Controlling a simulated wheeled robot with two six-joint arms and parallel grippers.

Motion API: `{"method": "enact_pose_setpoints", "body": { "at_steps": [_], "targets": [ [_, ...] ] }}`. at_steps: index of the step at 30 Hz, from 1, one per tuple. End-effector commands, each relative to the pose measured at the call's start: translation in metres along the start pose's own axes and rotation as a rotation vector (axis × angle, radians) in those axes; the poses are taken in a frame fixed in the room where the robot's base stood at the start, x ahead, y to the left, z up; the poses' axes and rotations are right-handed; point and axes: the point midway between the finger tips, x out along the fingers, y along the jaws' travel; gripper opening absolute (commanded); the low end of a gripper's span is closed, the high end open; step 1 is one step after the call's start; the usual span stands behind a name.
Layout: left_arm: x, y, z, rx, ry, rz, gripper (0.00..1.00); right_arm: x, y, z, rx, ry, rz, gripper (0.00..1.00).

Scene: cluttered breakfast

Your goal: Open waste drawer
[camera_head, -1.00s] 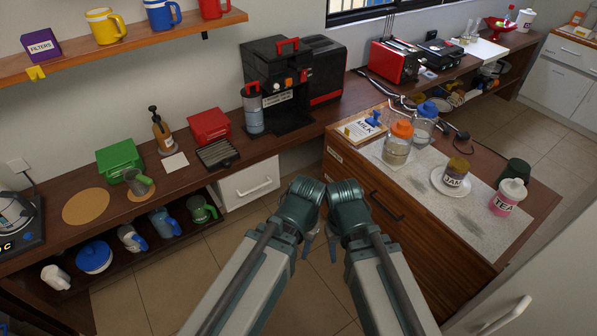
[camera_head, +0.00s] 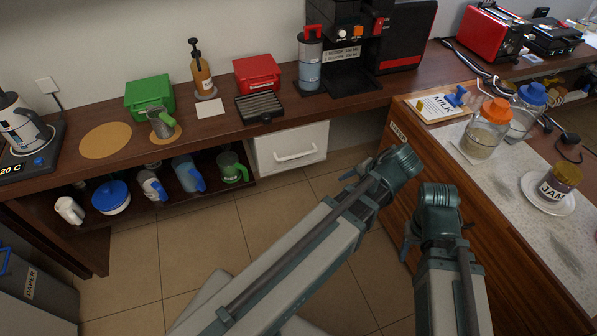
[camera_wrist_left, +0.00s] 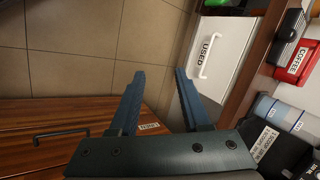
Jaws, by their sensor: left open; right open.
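A white drawer (camera_head: 275,141) with a pale bar handle (camera_head: 296,157) sits under the wooden counter in the head view and looks shut. In the left wrist view the white drawer front (camera_wrist_left: 222,38) carries the label "USED", with its handle (camera_wrist_left: 212,56) just beyond my fingers. My left gripper (camera_head: 352,172) is to the right of the drawer and apart from it.
The wooden cabinet (camera_head: 440,210) with jars on top stands close on the right. A shelf with mugs (camera_head: 187,176) is left of the drawer. A grey bin labelled "PAPER" (camera_head: 45,290) stands at lower left. The tiled floor (camera_head: 240,235) before the drawer is clear.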

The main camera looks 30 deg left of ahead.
Motion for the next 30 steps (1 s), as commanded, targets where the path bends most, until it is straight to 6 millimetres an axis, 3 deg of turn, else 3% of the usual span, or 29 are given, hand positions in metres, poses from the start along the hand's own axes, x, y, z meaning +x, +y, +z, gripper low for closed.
{"method": "enact_pose_setpoints", "body": {
  "at_steps": [1, 15, 24, 30],
  "targets": [
    [0.034, 0.007, -0.008, -0.002, 0.001, -0.044, 0.47, 0.037, -0.004, -0.002, 0.0, 0.0, 0.0, 0.5],
    [0.168, -0.03, -0.056, 0.018, 0.0, -0.485, 0.47, 0.201, -0.019, -0.012, -0.001, 0.002, 0.002, 0.5],
    [0.221, -0.048, -0.078, 0.052, -0.02, -0.722, 0.47, 0.283, -0.027, -0.017, -0.001, 0.003, 0.003, 0.5],
    [0.231, -0.056, -0.085, 0.067, -0.029, -0.804, 0.47, 0.306, -0.029, -0.018, -0.001, 0.003, 0.003, 0.5]
  ]
}}
